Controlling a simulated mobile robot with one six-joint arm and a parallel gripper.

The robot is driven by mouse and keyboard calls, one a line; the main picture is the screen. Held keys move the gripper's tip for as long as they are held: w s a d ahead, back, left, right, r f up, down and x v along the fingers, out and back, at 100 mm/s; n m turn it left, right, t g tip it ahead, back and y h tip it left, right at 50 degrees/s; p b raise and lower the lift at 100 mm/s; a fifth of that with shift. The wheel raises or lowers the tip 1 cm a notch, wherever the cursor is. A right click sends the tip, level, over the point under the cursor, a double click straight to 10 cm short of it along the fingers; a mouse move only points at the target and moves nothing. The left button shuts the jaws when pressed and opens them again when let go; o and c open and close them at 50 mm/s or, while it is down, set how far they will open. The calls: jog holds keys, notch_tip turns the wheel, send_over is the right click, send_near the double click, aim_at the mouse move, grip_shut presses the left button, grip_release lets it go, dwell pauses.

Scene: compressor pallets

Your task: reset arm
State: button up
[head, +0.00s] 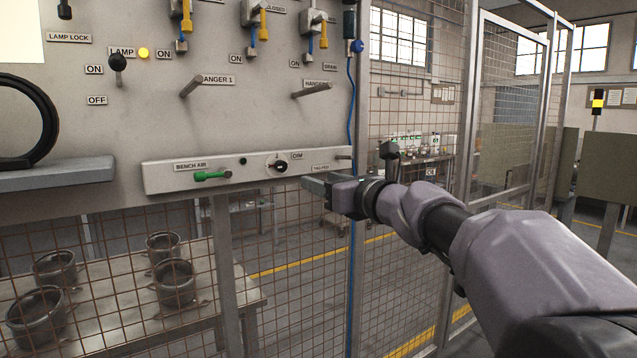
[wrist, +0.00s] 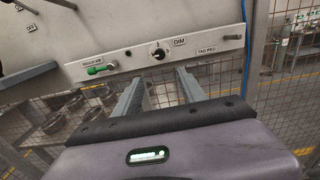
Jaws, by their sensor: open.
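My gripper (head: 308,183) is at the end of my arm, which reaches in from the right in the head view. It is in front of the lower right part of the bench air strip (head: 160,179). In the wrist view my gripper (wrist: 160,82) shows two parallel fingers spread apart with nothing between them. The fingers point toward the strip, below the black DIM knob (wrist: 158,52). The knob also shows in the head view (head: 279,165), left of the fingertips. I cannot tell the exact gap between the fingertips and the strip.
A green valve handle (head: 212,175) sits on the strip. Hanger pegs (head: 192,86) and a black lever (head: 117,64) stick out above. A wire mesh fence (head: 300,270) stands behind. A blue cable (head: 350,110) hangs beside the panel. Several dark pots (head: 174,283) stand behind the mesh.

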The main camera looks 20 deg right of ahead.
jog(key=s+d+f+m+g+h, duration=0.15)
jog(key=s+f+m+h, duration=0.4)
jog(key=m, duration=0.75)
jog(key=s+d+f+m+g+h, duration=0.1)
jog(key=s+d+f+m+h, duration=0.15)
jog(key=s+m, duration=0.9)
jog(key=s+a+f+m+g+y, duration=0.2)
jog(key=s+a+f+m+g, duration=0.2)
jog(key=s+f+m, duration=0.6)
jog(key=s+a+f+m+g+y, duration=0.2)
jog(key=s+a+f+m+g, duration=0.3)
jog(key=s+a+f+m, duration=0.4)
notch_tip(320, 180, down, 2)
jog(key=shift+s+a+m, duration=0.2)
jog(key=shift+s+m, duration=0.15)
jog(key=shift+s, duration=0.35)
jog(key=shift+c, duration=0.5)
